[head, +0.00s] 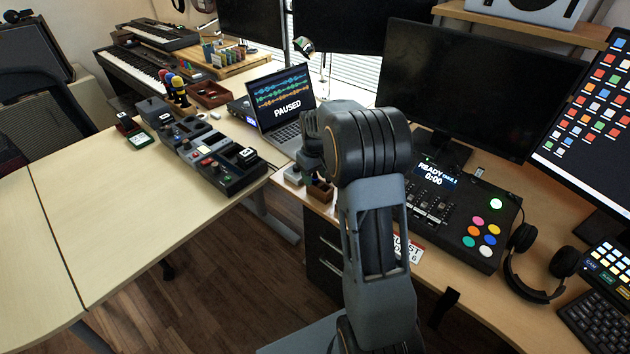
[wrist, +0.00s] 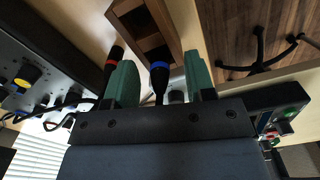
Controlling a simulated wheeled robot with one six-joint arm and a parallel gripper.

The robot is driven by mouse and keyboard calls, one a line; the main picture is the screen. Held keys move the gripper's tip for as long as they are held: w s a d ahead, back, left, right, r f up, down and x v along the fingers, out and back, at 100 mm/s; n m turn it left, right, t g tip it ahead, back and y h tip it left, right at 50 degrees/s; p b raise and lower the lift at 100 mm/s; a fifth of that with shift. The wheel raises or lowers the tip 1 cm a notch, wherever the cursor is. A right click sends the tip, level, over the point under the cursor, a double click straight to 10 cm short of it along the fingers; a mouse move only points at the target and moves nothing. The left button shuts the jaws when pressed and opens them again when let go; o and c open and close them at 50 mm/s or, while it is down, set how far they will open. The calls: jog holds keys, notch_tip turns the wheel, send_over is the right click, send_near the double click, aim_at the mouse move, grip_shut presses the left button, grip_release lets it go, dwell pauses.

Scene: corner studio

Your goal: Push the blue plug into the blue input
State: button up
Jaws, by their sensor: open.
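My gripper (wrist: 158,66) has two green fingers, which stand apart in the wrist view. A black plug with a blue ring (wrist: 160,66) shows in the gap between them. I cannot tell whether either finger touches it. A black plug with an orange-red ring (wrist: 113,56) lies just outside the left finger. A brown wooden holder (wrist: 147,42) is beyond the fingertips; it shows small in the head view (head: 320,192). My arm hides most of the gripper in the head view. I cannot make out the blue input for certain.
A dark panel (wrist: 52,62) with a yellow-topped plug (wrist: 27,75) and black cables is at left in the wrist view. In the head view, a laptop (head: 283,97) stands behind the gripper and a button console (head: 465,215) to its right. The left table (head: 110,215) is largely bare.

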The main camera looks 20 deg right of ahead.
jog(key=shift+f, duration=0.3)
jog(key=shift+c, duration=0.5)
grip_shut()
